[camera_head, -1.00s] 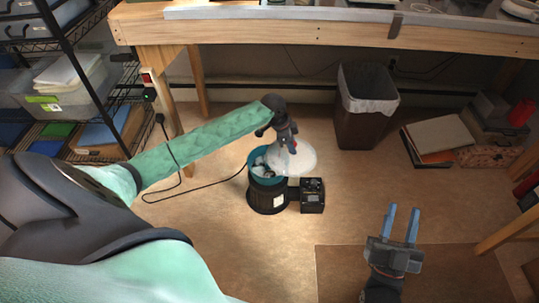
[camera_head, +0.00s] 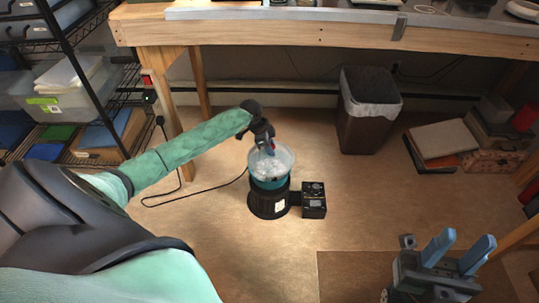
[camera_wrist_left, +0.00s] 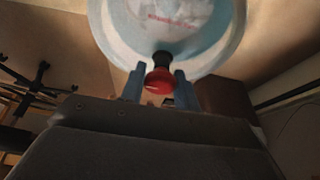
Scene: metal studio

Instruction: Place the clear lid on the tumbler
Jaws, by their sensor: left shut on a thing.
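The clear lid (camera_head: 284,164) is a round, see-through disc with a red-and-dark knob. In the head view it is over the mouth of the tumbler (camera_head: 267,203), a black ribbed drum with a teal upper part and a box at its side. I cannot tell whether the lid touches the rim. My left gripper (camera_head: 263,146) is shut on the lid's knob, which shows between the blue fingers in the left wrist view (camera_wrist_left: 160,82). The lid (camera_wrist_left: 165,25) fills the top of that view. My right gripper (camera_head: 465,242) is open and empty at the lower right.
A wooden workbench (camera_head: 360,38) runs along the back. A wire shelf (camera_head: 70,90) with bins stands at the left. A lined trash bin (camera_head: 368,125) stands behind and right of the tumbler. A black cord trails left from the tumbler.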

